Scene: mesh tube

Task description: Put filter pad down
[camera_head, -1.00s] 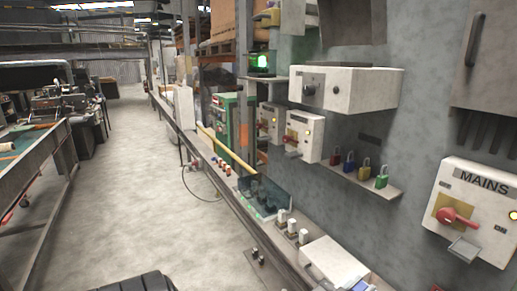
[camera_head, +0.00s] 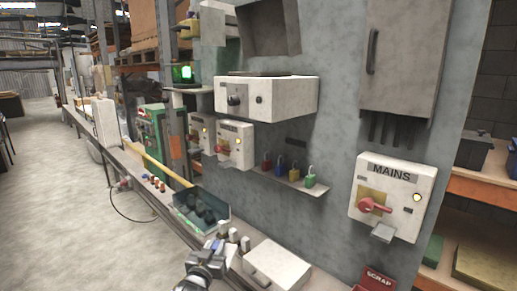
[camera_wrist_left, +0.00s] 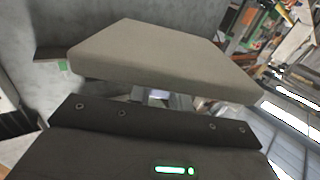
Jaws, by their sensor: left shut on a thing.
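My left gripper (camera_head: 218,243) is low in the middle of the head view, above the bench beside the white caps. A flat grey-beige slab with rounded edges, which I take to be the filter pad (camera_wrist_left: 165,60), spans the upper middle of the left wrist view, beyond the dark gripper housing. My left gripper is shut on it; the fingertips (camera_wrist_left: 158,97) are mostly hidden behind the housing. I cannot make the pad out clearly in the head view. My right gripper is not in view.
The narrow bench holds a clear-sided tray (camera_head: 202,212) and a white box with a handle (camera_head: 275,264). A padlock shelf (camera_head: 290,180), the MAINS switch (camera_head: 393,197) and a white control box (camera_head: 266,97) are on the wall. A red SCRAP bin (camera_head: 375,279) is at bottom right.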

